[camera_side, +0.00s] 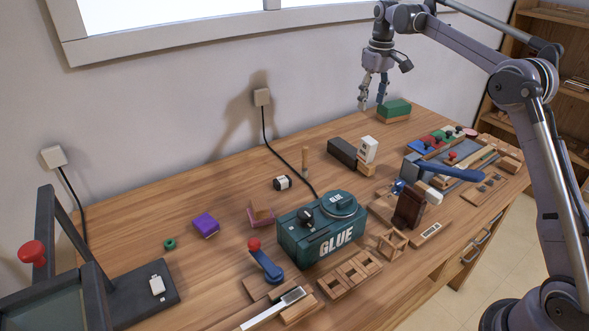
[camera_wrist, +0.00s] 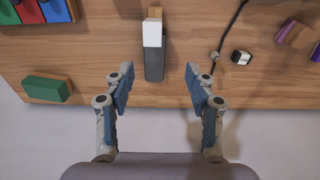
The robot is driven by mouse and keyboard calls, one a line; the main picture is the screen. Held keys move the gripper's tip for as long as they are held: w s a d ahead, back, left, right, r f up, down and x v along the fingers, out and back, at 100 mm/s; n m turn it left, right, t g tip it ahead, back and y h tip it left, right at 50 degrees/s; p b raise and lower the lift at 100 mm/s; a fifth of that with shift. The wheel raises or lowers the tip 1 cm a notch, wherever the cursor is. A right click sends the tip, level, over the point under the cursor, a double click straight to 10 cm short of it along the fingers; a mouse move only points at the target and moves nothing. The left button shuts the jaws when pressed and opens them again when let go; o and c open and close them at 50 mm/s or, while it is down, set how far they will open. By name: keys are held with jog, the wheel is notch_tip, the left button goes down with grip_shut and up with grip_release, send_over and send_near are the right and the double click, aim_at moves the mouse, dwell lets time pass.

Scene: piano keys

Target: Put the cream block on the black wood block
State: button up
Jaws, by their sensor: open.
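The cream block (camera_side: 368,149) looks off-white and stands at the right end of the black wood block (camera_side: 342,153), above a small tan wood piece (camera_side: 366,169). I cannot tell exactly what it rests on. In the wrist view the cream block (camera_wrist: 152,33) overlaps the far end of the long dark block (camera_wrist: 154,64). My gripper (camera_side: 372,104) is open and empty, raised near the back edge of the table, behind these blocks. In the wrist view its fingers (camera_wrist: 158,82) are spread to either side of the dark block's near end, with nothing between them.
A green block on a wood base (camera_side: 394,109) lies near my gripper at the back edge. Coloured keys (camera_side: 436,141) lie to the right. A teal GLUE box (camera_side: 320,232) stands in front. A black cable (camera_side: 280,149) runs down to the table.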

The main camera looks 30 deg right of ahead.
jog(key=s+a+r+t, duration=0.2)
jog(key=s+a, duration=0.4)
jog(key=s, duration=0.1)
jog(key=s+a+r+t, duration=0.2)
jog(key=s+a+r, duration=0.1)
jog(key=s+a, duration=0.3)
jog(key=s+a+f+t, duration=0.1)
jog(key=s+a+f, duration=0.2)
jog(key=s+f, duration=0.2)
jog(key=s+a+f+t, duration=0.1)
jog(key=s+a+f, duration=0.2)
jog(key=s, duration=0.8)
notch_tip(320, 180, down, 3)
jog(key=shift+r+t, duration=0.2)
jog(key=shift+t, duration=0.2)
